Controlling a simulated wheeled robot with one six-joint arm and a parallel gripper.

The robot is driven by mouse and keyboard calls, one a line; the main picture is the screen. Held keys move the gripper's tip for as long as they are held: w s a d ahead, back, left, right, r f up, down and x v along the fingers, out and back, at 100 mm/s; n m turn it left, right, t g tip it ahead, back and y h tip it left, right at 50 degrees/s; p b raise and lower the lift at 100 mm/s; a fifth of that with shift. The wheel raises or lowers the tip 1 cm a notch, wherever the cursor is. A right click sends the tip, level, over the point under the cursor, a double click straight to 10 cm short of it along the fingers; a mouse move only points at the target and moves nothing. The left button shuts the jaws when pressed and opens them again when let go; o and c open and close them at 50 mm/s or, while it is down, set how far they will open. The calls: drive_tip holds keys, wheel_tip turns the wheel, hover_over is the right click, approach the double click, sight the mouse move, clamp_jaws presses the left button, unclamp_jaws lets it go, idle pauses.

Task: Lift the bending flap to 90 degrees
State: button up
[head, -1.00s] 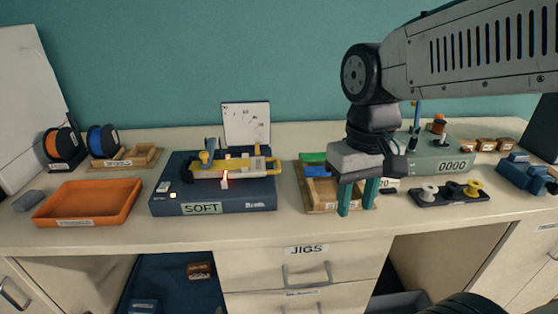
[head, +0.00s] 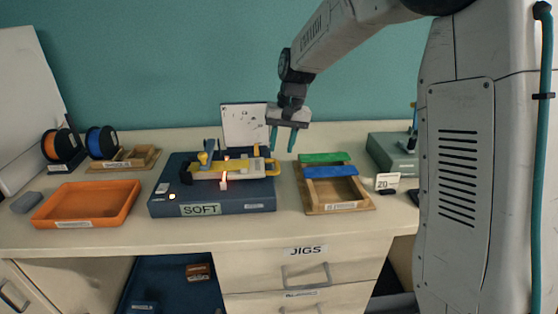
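The bending machine (head: 240,203) is a dark blue box on the bench, left of centre, with a "SOFT" label on its front. A yellow flap or frame (head: 265,162) lies about flat across its top, with a pale strip along it. A small red glow shows near the middle of the top. My gripper (head: 283,150) hangs fingers down above and just right of the flap's right end. Its two teal fingers are apart with nothing between them. I cannot tell how far they are from the flap in depth.
A wooden tray (head: 310,208) with green and blue strips stands to the right. An orange tray (head: 125,202) is on the left, with filament spools (head: 102,140) behind it. A speckled white board (head: 240,122) stands behind the machine. My arm hides much of the right side.

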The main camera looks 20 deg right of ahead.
sight(277, 165)
drive_tip(key=f, duration=0.3)
drive_tip(key=a+f, duration=0.1)
drive_tip(key=f, duration=0.1)
drive_tip(key=shift+f, duration=0.3)
clamp_jaws()
